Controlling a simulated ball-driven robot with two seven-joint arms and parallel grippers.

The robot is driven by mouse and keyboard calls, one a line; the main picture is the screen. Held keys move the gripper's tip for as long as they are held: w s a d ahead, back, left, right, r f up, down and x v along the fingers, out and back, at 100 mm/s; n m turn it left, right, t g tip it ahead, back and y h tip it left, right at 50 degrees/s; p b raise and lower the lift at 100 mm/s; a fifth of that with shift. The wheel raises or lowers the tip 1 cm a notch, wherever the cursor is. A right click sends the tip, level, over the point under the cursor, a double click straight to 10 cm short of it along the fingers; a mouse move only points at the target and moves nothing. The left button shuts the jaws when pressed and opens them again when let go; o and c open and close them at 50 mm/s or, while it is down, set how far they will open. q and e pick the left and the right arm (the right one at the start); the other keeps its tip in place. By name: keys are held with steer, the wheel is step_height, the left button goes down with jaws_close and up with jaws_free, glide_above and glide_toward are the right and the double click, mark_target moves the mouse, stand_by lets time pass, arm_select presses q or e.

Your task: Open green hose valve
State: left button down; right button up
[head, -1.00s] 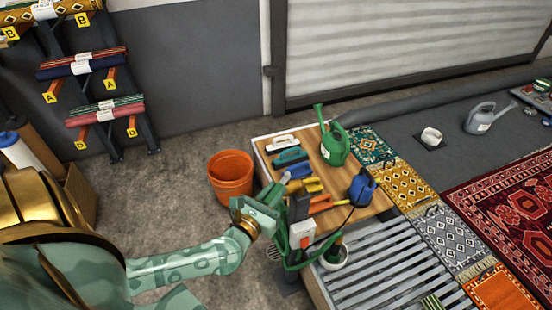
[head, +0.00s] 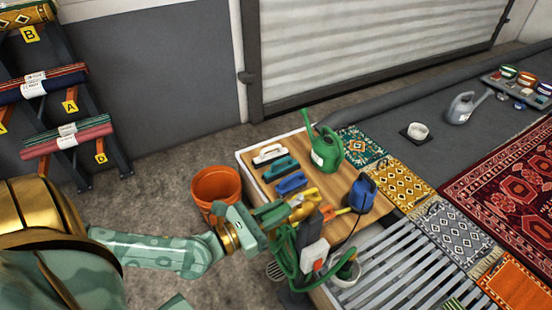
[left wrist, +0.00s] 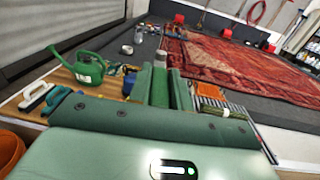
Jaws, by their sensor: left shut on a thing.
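The green hose (head: 284,262) hangs in loops on a dark post with a grey-white box (head: 314,252), at the near left edge of the wash bench. My left gripper (head: 280,213) is at the top of this post, shut on the green hose valve there. The valve itself is mostly hidden by the fingers in the head view. In the left wrist view the green fingers (left wrist: 168,88) stand close together, and what lies between them is hard to make out. My right gripper is not in view.
An orange bucket (head: 215,187) stands on the floor just behind my left forearm. A slatted grate (head: 395,270) and rugs are to the right.

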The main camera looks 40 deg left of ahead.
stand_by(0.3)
arm_select(q)
steer(key=c, duration=1.3)
jaws_free()
steer(key=p+v, duration=0.3)
steer(key=v, duration=1.3)
steer(key=shift+s+a, duration=0.15)
